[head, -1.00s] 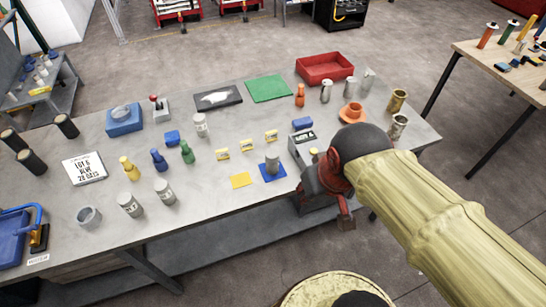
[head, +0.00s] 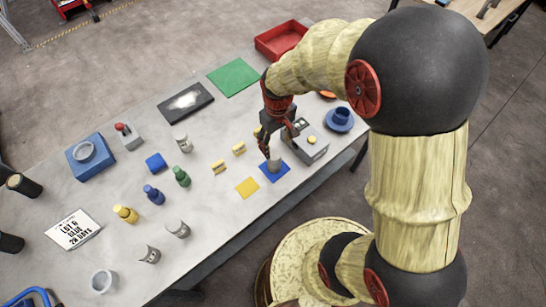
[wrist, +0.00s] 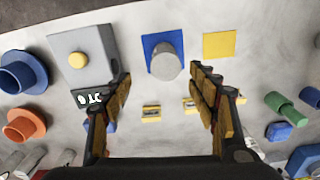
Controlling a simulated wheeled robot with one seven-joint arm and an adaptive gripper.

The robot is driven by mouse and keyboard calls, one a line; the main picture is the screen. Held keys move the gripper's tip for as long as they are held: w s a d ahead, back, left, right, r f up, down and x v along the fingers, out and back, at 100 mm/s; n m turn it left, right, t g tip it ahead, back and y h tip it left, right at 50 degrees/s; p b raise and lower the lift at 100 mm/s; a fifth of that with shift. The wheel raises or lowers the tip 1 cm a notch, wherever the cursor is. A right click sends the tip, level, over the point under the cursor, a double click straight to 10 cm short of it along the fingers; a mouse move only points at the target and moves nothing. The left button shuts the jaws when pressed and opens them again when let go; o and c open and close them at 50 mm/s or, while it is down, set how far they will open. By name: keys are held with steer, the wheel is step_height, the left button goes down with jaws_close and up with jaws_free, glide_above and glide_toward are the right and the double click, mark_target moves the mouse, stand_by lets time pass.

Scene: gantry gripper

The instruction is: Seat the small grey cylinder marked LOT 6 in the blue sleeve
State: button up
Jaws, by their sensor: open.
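A small plain grey cylinder (head: 274,165) stands upright on a blue square pad (head: 282,174); no LOT marking on it can be read. In the wrist view the cylinder (wrist: 166,63) shows just ahead of the gap between my fingertips. My gripper (head: 279,142) is open and empty, pointing down just above the cylinder, with its fingers also in the wrist view (wrist: 163,88).
A grey box with a yellow button (wrist: 78,60) stands close beside my gripper. An orange flanged sleeve (wrist: 22,125) is near the blue one. A yellow pad (head: 247,187) lies beside the blue pad. A card (head: 74,230) reads LOT 6, BLUE.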

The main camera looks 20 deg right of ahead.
mark_target(274, 154)
steer(key=f, duration=0.4)
steer(key=a+f, duration=0.1)
steer(key=f, duration=0.2)
steer(key=shift+b, duration=0.3)
steer(key=shift+c, duration=0.5)
jaws_close()
